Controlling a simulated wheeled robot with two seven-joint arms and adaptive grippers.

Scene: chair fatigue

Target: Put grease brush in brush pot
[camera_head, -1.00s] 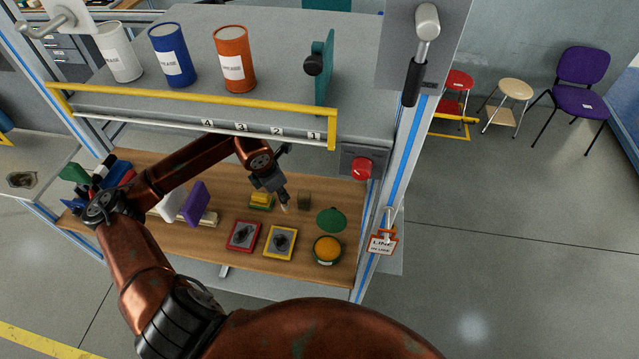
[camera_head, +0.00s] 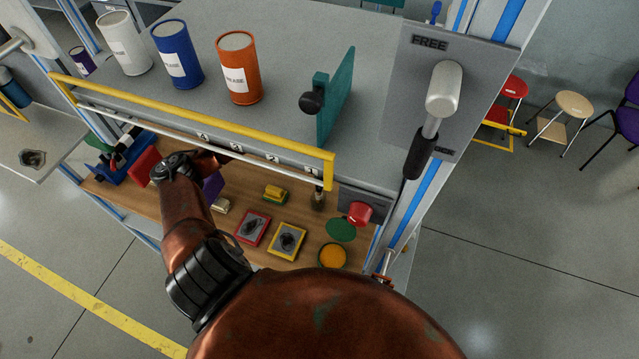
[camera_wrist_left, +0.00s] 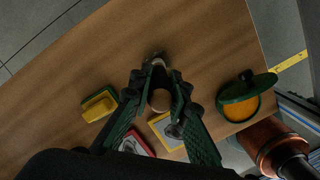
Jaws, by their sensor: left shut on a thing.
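In the left wrist view my left gripper (camera_wrist_left: 158,84) is shut on the grease brush (camera_wrist_left: 159,101), whose pale round handle end faces the camera. The far end of the brush reaches towards a small dark shape near the bench top. My right gripper is out of view.
A grease tin (camera_head: 332,256) with orange contents and its green lid (camera_head: 341,229) are at the right. Red (camera_head: 252,228) and yellow (camera_head: 287,241) plates and a yellow-green sponge (camera_head: 275,193) lie nearby. A yellow rail (camera_head: 200,118) and a red button (camera_head: 359,213) border the space.

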